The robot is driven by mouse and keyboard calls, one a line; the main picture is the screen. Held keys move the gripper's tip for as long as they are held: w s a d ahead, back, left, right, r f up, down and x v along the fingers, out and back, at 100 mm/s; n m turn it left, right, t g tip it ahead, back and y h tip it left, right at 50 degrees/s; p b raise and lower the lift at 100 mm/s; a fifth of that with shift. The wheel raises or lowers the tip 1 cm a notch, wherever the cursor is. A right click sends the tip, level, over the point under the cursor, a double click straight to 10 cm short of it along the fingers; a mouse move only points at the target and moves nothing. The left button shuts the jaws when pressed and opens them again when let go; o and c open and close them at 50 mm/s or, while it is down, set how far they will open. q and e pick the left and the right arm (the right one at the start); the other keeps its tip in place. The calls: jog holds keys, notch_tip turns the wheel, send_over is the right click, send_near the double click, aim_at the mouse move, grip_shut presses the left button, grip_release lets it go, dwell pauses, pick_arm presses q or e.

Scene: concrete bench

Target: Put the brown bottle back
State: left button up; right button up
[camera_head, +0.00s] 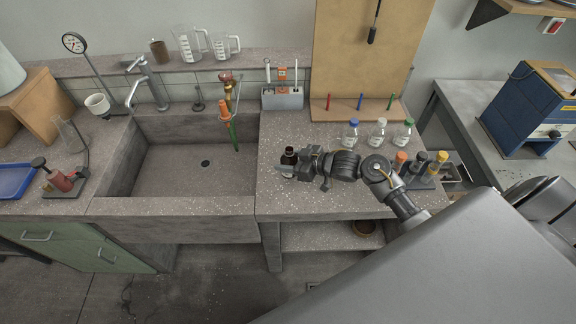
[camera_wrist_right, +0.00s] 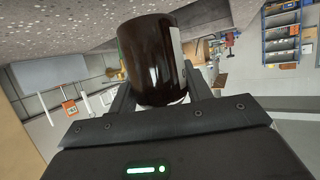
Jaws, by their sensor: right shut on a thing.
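The brown bottle (camera_head: 289,157) is dark with a pale label and stands near the left side of the bench top, right of the sink. My right gripper (camera_head: 292,166) comes in from the right and is shut on it. In the right wrist view the bottle (camera_wrist_right: 150,62) sits between the two fingers of the gripper (camera_wrist_right: 163,98), its label edge facing right. I cannot tell whether its base touches the bench. My left gripper is not in view.
Three clear bottles with blue (camera_head: 350,134), white (camera_head: 377,134) and green (camera_head: 404,134) caps stand behind my arm. A dark rack (camera_head: 424,183) with capped bottles is at the right. The sink (camera_head: 190,172) is left. A grey holder (camera_head: 283,99) stands at the back.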

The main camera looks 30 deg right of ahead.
notch_tip(320, 180, down, 3)
jog(key=shift+w+d+p, duration=0.15)
jog(key=shift+p, duration=0.35)
jog(key=shift+f, duration=0.15)
jog(key=shift+f, duration=0.1)
jog(key=shift+f, duration=0.15)
jog(key=o, duration=1.1)
jog(key=shift+o, duration=0.2)
